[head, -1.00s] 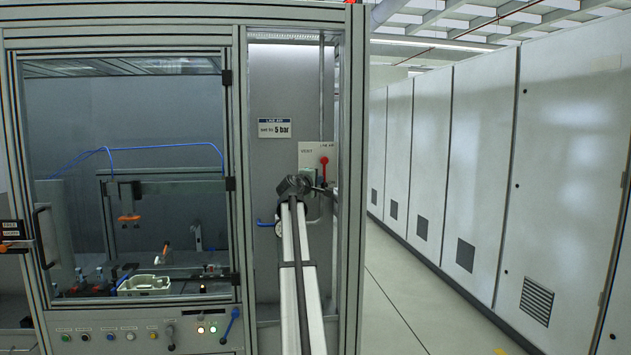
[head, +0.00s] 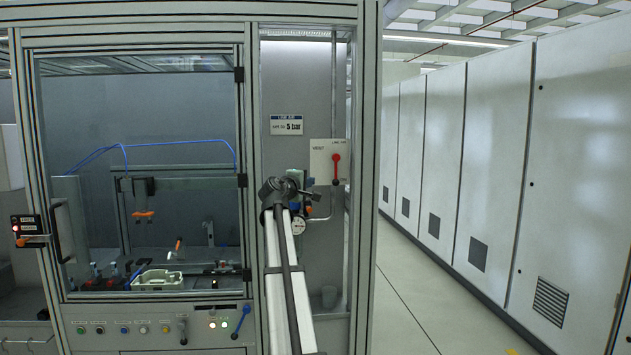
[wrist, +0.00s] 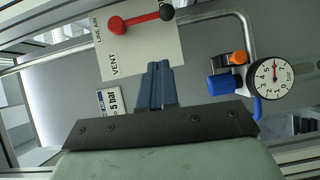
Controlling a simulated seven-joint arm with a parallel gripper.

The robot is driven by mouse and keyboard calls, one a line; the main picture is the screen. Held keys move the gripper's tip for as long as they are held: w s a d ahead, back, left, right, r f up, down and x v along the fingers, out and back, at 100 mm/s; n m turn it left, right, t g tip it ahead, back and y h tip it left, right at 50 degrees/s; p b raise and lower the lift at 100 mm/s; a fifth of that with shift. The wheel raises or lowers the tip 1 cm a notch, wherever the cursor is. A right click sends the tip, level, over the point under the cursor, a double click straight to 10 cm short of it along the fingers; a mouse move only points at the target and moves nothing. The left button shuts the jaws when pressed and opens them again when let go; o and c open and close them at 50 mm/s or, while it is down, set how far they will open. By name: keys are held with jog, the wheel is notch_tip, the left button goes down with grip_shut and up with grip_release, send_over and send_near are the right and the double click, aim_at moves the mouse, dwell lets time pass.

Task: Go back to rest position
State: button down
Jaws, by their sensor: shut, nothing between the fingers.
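My arm reaches up from the bottom middle of the head view, in front of the line air bay. My gripper (wrist: 158,82) shows in the wrist view with its two blue fingers together and nothing between them. In the head view the gripper end (head: 283,190) is small and partly hidden by my own arm. The vent plate (wrist: 140,45), with its red lever (wrist: 135,22), lies beyond the fingertips in the wrist view. In the head view the red lever (head: 336,168) hangs downward, right of my gripper. I cannot tell the exact gap between fingers and plate.
The pressure gauge (wrist: 272,80) and blue knob (wrist: 226,84) sit beside the gripper. A "5 bar" sign (head: 287,124) is on the back panel. The glazed cell with a pale tray (head: 157,280) is at left. An aisle beside grey cabinets (head: 490,160) is open at right.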

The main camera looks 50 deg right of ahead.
jog(key=shift+v, duration=1.05)
